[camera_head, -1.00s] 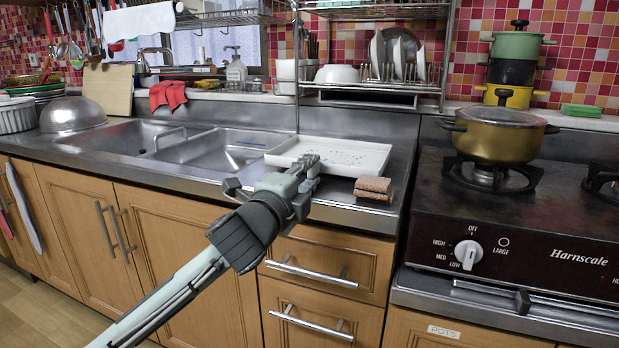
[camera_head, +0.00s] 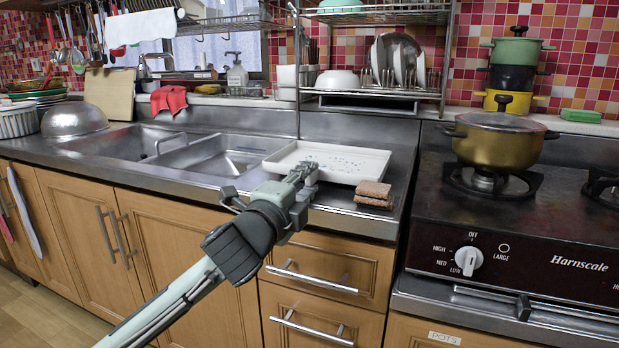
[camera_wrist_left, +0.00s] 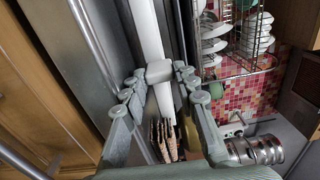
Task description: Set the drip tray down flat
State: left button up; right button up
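The drip tray (camera_head: 345,162) is a wide, shallow white tray with small dark specks on its floor. In the head view it is over the counter right of the sink, close to level. I cannot tell whether its underside touches the counter all along. My left gripper (camera_head: 305,173) is at the tray's front edge. In the left wrist view the tray (camera_wrist_left: 148,30) shows edge-on as a white strip, and the fingers of my left gripper (camera_wrist_left: 160,75) close on a pale block at its near edge. My right gripper is not in view.
Stacked brown sponges (camera_head: 373,194) lie by the tray's right front corner. The sink (camera_head: 190,150) is to the left. A dish rack (camera_head: 385,95) stands behind. The stove (camera_head: 540,215) with a brass pot (camera_head: 497,145) is to the right.

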pick_arm(q)
jog(key=shift+o, duration=1.1)
jog(key=shift+s+a+f+p, duration=0.35)
jog(key=shift+s+f, duration=0.25)
jog(key=shift+s, duration=0.35)
jog(key=shift+s+a+f+p, duration=0.25)
jog(key=shift+s+f, duration=0.35)
jog(key=shift+s, duration=0.3)
jog(key=shift+s+a+r, duration=0.2)
jog(key=shift+s, duration=0.3)
jog(key=shift+s+a+r, duration=0.15)
jog(key=shift+s+r, duration=0.05)
jog(key=shift+s, duration=0.3)
